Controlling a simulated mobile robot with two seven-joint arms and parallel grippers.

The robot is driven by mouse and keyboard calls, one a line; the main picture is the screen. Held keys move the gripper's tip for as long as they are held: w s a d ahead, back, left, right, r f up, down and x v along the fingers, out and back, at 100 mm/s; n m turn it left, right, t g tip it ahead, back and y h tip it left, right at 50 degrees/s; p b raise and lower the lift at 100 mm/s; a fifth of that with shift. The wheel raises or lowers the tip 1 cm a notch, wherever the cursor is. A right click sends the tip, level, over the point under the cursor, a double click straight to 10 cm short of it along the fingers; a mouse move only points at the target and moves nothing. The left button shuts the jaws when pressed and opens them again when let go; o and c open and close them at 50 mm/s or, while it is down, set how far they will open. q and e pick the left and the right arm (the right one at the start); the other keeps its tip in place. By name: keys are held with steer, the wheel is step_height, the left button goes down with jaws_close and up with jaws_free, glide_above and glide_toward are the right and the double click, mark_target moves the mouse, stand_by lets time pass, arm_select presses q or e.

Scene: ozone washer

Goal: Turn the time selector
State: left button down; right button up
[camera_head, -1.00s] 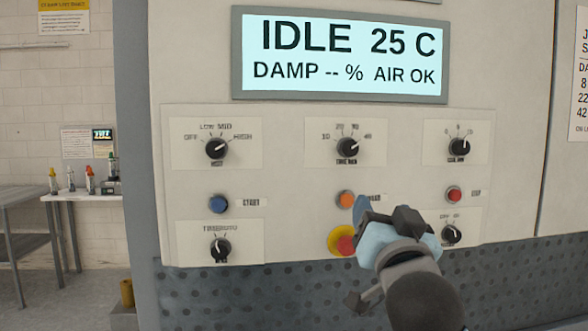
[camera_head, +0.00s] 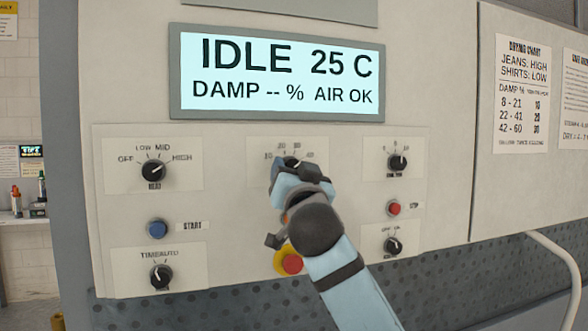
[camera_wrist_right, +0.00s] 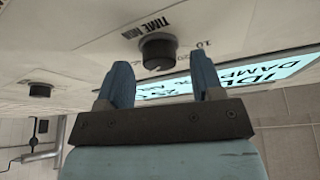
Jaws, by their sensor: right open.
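The time selector is a black round knob (camera_wrist_right: 158,50) on a plate marked TIME MIN, seen in the right wrist view. In the head view the knob (camera_head: 291,162) is mostly hidden behind my right gripper, with parts of its 10 to 40 scale showing around it. My right gripper (camera_wrist_right: 162,68) is open, its two blue fingers apart, with the knob beyond and between them in the picture. I see no contact. In the head view my right gripper (camera_head: 282,173) is in front of the time plate. The knob's pointer direction cannot be made out. My left gripper is not in view.
A heat knob (camera_head: 153,171) and blue start button (camera_head: 157,229) are to the left. A red-and-yellow emergency button (camera_head: 290,262) is just below my right gripper. Another knob (camera_head: 397,161) and a red button (camera_head: 393,208) are to the right. The display (camera_head: 277,75) reads IDLE.

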steer(key=shift+w+a+r, duration=0.1)
steer(key=shift+w, duration=0.25)
steer(key=c, duration=0.9)
steer(key=shift+c, duration=0.2)
